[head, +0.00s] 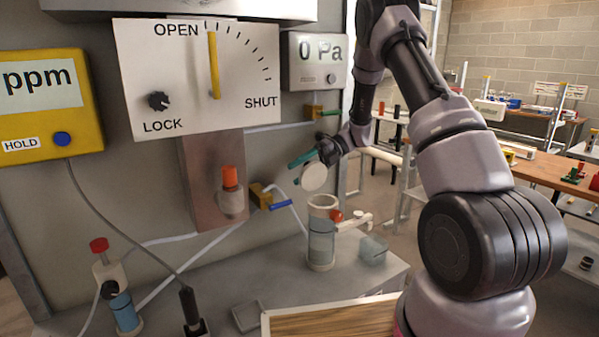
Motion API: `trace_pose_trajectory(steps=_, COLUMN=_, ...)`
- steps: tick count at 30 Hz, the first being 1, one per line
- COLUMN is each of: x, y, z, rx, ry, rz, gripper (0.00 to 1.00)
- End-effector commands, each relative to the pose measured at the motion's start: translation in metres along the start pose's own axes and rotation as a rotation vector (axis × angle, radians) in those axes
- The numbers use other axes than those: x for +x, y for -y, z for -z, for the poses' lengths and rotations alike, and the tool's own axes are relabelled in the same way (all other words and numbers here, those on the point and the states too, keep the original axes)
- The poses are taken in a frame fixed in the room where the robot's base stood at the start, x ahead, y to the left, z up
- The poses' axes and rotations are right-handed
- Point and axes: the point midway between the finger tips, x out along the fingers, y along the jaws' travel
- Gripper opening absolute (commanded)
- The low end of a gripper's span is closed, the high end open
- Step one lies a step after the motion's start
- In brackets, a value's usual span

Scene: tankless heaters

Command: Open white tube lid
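A white tube (322,250) with a bluish see-through section stands upright on the grey bench at the centre. Its top rim is visible and looks uncovered. A round white disc, which looks like the lid (313,178), is above the tube, tilted with its flat face towards the camera. My gripper (303,160), with teal fingers, is just above and beside this disc. The disc partly overlaps the gripper in the picture. I cannot tell whether the fingers touch or hold it, or whether the disc is joined to the tube.
A white fitting with an orange knob (337,216) sits beside the tube, with a clear block (374,247) to its right. A blue-handled valve (270,200) and an orange-capped fitting (230,190) are on the left. A wooden-topped tray (335,322) lies in front.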

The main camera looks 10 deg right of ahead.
Motion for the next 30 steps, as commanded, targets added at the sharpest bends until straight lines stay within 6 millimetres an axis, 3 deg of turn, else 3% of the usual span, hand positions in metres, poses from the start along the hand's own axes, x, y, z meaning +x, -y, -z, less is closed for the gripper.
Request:
trace_pose_trajectory(steps=7, x=-0.007, y=0.0, z=0.0, rx=-0.001, ry=0.001, rz=0.0, gripper=0.63)
trace_pose_trajectory(steps=15, x=-0.051, y=0.001, z=0.0, rx=-0.001, ry=0.003, rz=0.001, gripper=0.63)
trace_pose_trajectory(steps=21, x=-0.072, y=0.001, z=0.0, rx=0.0, ry=0.001, rz=0.0, gripper=0.63)
trace_pose_trajectory(steps=30, x=-0.075, y=0.0, z=0.0, rx=0.0, ry=0.0, rz=0.0, gripper=0.63)
